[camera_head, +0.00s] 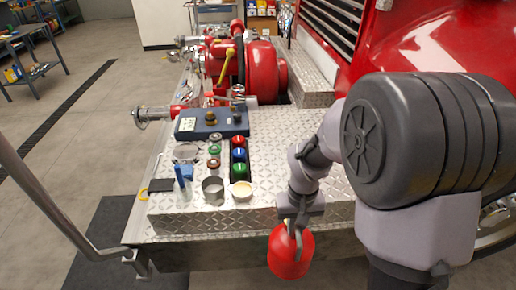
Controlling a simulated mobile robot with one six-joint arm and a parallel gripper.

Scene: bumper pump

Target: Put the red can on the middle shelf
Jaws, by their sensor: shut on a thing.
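My gripper (297,228) is shut on the top of a rounded red can (290,256), at the lower middle of the picture. The can hangs just in front of the front edge of the metal diamond-plate deck (300,150). The fingers cover part of its top. I cannot tell which surface is the middle shelf.
On the deck stand a black rack (239,178) with red, blue and green round items, a grey-blue device (211,123), a dark cup (213,188) and a cream bowl (242,190). A red pump (262,72) is behind. A metal rail (55,210) is at left.

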